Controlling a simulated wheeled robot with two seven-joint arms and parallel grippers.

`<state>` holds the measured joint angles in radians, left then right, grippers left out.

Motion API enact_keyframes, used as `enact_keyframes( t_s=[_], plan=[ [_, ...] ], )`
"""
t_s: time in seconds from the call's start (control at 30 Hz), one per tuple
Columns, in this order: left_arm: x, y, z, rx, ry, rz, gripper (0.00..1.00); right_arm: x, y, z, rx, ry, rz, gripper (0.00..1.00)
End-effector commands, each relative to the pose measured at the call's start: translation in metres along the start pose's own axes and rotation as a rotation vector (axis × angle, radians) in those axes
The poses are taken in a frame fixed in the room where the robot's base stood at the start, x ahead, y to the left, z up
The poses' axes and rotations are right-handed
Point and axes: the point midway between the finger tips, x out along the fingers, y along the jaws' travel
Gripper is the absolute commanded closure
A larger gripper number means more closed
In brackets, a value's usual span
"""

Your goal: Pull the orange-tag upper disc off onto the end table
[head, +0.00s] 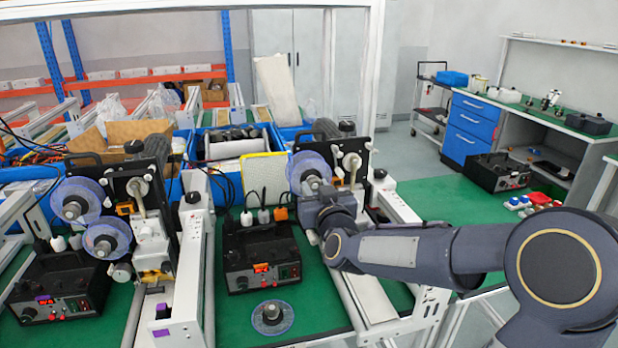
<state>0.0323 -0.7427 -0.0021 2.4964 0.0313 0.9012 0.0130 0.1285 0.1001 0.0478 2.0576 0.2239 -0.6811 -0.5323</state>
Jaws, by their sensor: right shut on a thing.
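The orange-tag coder is the right one. Its black control box (262,255) bears an orange tag (261,268). Its upper disc (308,168), translucent blue with a grey hub, shows at the front of the machine. My right gripper (316,200) is at the disc's lower edge and shut on it; the wrist hides the fingertips and the exact contact. The lower disc spot is hidden behind my wrist. A green tabletop (425,205) extends right of this coder. My left gripper is not in view.
A loose blue disc (272,318) lies on the green bench in front of the control box. The purple-tag coder (130,215) with two discs stands at left. A black case (498,172) and red and blue pieces (530,201) are on the right tabletop. Its middle is clear.

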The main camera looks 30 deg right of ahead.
Motion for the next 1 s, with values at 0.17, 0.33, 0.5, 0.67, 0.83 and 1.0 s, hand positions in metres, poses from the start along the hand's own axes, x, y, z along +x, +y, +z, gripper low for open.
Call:
enact_keyframes(
  t_s=[0.17,0.33,0.5,0.67,0.83,1.0],
  plan=[
    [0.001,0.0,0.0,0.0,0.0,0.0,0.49,-0.006,0.0,0.0,0.0,0.001,0.0,0.98],
    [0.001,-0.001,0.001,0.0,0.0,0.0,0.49,-0.013,0.0,0.0,0.0,0.001,0.0,0.98],
    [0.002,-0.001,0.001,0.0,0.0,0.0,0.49,-0.018,0.0,0.0,0.0,0.002,0.0,0.98],
    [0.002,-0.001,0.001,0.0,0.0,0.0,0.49,-0.024,0.0,0.0,0.0,0.001,-0.001,0.98],
    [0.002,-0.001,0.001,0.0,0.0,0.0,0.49,-0.03,0.0,-0.001,0.0,0.002,0.0,0.98],
    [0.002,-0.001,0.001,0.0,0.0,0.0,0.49,-0.036,0.0,0.0,0.0,0.001,-0.001,0.98]
  ],
)
